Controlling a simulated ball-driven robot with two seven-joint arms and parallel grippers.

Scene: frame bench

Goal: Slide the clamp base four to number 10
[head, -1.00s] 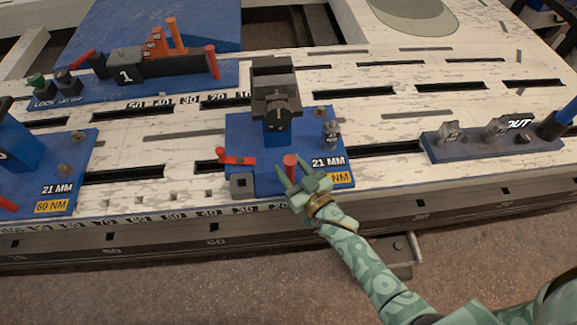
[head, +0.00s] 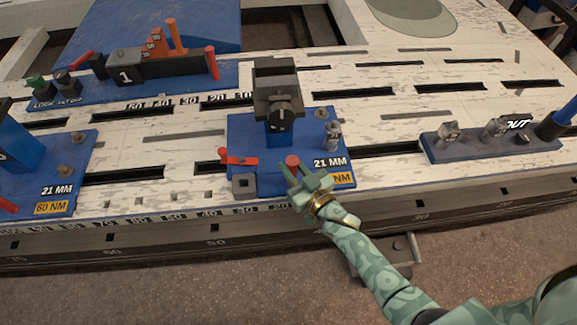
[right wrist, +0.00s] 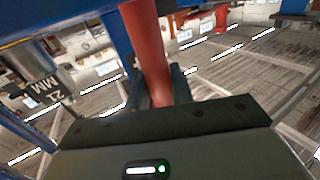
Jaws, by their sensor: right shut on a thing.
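The clamp base (head: 244,135) is a blue plate in the middle of the bench, with a dark clamp on a blue upright (head: 278,95) and a "21 MM" label. I cannot make out a number four on it. A red upright peg (head: 292,160) stands at its front edge. My right gripper (head: 294,172) is shut on this peg, and the peg also rises from between the fingers in the right wrist view (right wrist: 150,55). The front scale (head: 225,211) runs along the bench edge; the base's front covers or hides its low end. My left gripper is not in view.
Another blue base (head: 85,160) with a "60 NM" label stands at the left. A dark blue block marked "OUT" (head: 490,147) lies to the right, with bare slotted bench between. A blue fixture marked "1" (head: 125,75) stands behind to the left.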

